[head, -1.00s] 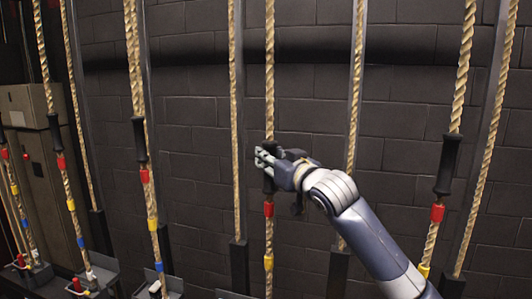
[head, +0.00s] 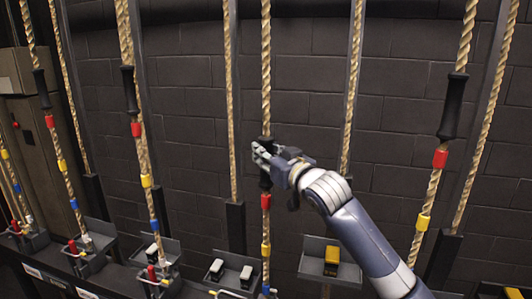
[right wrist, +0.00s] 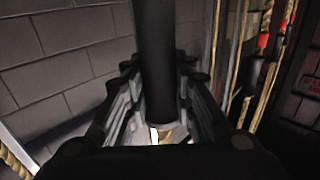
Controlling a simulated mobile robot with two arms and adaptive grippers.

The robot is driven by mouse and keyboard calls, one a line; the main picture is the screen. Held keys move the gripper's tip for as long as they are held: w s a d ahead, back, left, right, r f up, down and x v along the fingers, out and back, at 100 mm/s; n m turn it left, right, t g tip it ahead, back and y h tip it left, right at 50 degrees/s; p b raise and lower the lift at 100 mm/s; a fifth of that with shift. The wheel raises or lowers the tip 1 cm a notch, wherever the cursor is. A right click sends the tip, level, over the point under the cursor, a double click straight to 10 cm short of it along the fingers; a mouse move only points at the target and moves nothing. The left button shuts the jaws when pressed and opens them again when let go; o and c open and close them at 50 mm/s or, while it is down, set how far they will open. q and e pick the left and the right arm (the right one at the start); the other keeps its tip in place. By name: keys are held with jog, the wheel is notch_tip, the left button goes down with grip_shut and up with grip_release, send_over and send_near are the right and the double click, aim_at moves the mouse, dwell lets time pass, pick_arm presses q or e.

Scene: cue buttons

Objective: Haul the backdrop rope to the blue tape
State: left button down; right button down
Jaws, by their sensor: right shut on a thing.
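The backdrop rope (head: 266,60) is the tan twisted rope hanging in the middle of the head view. Its black grip sleeve (head: 265,182) is shut in my right gripper (head: 262,160). In the right wrist view the black sleeve (right wrist: 155,60) stands between the fingers. Below the sleeve the rope carries red tape (head: 266,201), then yellow tape (head: 266,249). The blue tape (head: 266,288) is lowest, near the bottom edge of the picture, beside the rope lock. My left gripper is not in view.
Similar ropes with sleeves and tapes hang at left (head: 128,90) and right (head: 452,110). Grey trays stand on the rail below, one with white blocks (head: 216,268), one with a yellow block (head: 332,257). A dark block wall is behind.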

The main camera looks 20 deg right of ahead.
jog(key=c, duration=1.3)
grip_release()
jog(key=shift+r, duration=0.15)
jog(key=s, duration=0.4)
jog(key=s+d, duration=0.1)
jog(key=s, duration=0.3)
jog(key=s+d, duration=0.1)
jog(key=s, duration=0.2)
jog(key=shift+s+d, duration=0.15)
jog(key=shift+s, duration=0.25)
